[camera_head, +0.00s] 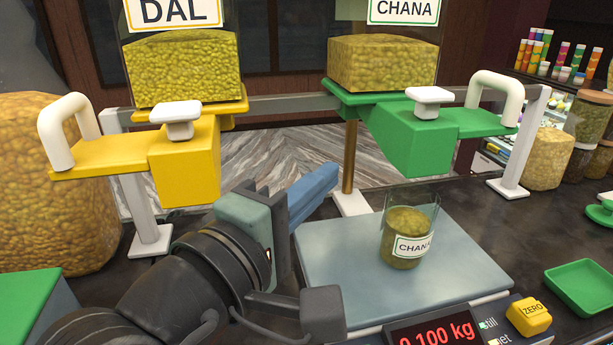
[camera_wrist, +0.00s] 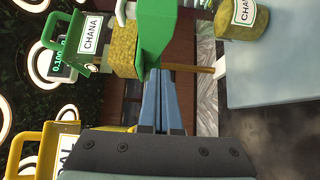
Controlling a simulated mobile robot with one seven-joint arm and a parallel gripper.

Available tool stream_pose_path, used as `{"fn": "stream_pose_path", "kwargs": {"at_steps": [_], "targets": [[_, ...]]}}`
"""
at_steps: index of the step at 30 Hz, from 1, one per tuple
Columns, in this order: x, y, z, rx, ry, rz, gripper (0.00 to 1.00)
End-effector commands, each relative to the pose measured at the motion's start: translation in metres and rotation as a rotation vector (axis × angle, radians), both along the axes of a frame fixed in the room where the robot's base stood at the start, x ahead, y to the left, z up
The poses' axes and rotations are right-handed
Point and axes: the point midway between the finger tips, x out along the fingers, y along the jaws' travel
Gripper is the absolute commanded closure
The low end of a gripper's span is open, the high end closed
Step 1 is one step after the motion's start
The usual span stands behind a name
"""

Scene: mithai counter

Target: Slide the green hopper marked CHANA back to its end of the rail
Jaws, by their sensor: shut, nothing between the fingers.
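The green hopper marked CHANA (camera_head: 415,137) hangs on the rail (camera_head: 290,102), right of the brass post. It has a clear bin of yellow-brown grains, a white knob (camera_head: 430,95) and a white side handle (camera_head: 495,92) close to the right rail support. In the wrist view the hopper's green chute (camera_wrist: 156,28) lies just past my fingertips. My gripper (camera_head: 332,176) is shut and empty, with its blue fingers left of and below the green chute. In the head view a gap shows between them. Whether the fingertips touch anything is unclear.
The yellow DAL hopper (camera_head: 185,160) is on the rail's left part. A brass post (camera_head: 350,158) stands just behind my fingertips. A glass of grains labelled CHANA (camera_head: 408,240) sits on the scale (camera_head: 335,262), which reads 0.100 kg. A green tray (camera_head: 583,285) lies at right.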

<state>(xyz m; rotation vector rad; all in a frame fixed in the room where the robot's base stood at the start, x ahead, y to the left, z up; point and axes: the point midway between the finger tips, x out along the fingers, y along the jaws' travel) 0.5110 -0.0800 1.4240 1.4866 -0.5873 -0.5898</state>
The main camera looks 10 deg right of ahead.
Motion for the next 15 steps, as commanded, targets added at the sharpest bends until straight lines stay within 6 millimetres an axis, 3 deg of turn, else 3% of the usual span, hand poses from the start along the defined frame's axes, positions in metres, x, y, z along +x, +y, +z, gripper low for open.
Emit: {"fn": "stream_pose_path", "kwargs": {"at_steps": [8,15], "targets": [[0.043,-0.043,0.003,0.003,0.000,-0.002,1.00],[0.042,-0.073,0.002,0.002,-0.002,0.000,1.00]]}}
